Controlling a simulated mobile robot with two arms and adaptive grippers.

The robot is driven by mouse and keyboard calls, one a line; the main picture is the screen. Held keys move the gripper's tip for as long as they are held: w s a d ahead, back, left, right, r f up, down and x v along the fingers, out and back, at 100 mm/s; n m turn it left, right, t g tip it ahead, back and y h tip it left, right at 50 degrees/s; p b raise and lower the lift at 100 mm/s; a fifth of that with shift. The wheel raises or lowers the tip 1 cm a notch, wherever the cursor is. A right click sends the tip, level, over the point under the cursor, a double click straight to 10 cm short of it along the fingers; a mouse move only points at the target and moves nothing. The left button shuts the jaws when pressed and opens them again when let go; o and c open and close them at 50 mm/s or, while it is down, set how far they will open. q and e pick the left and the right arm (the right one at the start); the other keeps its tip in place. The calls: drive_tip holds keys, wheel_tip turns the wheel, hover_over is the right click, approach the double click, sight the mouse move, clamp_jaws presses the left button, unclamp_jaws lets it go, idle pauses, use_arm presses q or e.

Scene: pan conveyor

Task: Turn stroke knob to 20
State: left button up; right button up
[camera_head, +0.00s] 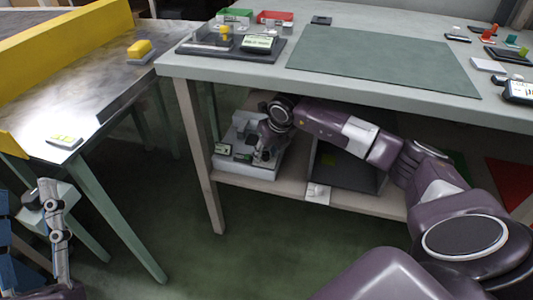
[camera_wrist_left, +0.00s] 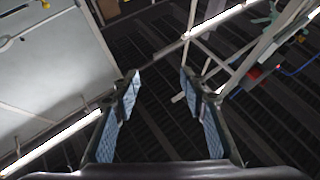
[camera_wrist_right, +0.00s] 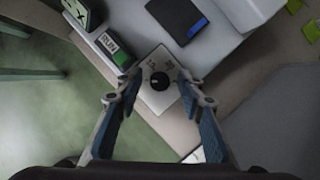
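The stroke knob (camera_wrist_right: 159,81) is a small black round knob with a light pointer mark, set on a pale plate (camera_wrist_right: 152,64) with printed markings too small to read. In the right wrist view my right gripper (camera_wrist_right: 158,88) is open, one finger on each side of the knob; I cannot tell if they touch it. In the head view my right gripper (camera_head: 265,158) is at the front of the grey machine (camera_head: 243,131) on the lower shelf, and hides the knob. My left gripper (camera_wrist_left: 159,88) is open and empty, away from the machine.
Beside the knob is a green RUN label (camera_wrist_right: 113,47). A black and blue block (camera_wrist_right: 177,20) lies behind it. The shelf (camera_head: 285,185) sits under the worktable (camera_head: 400,93). A metal table with a yellow rail (camera_head: 65,52) stands at left.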

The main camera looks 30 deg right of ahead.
clamp_jaws()
idle(0.3)
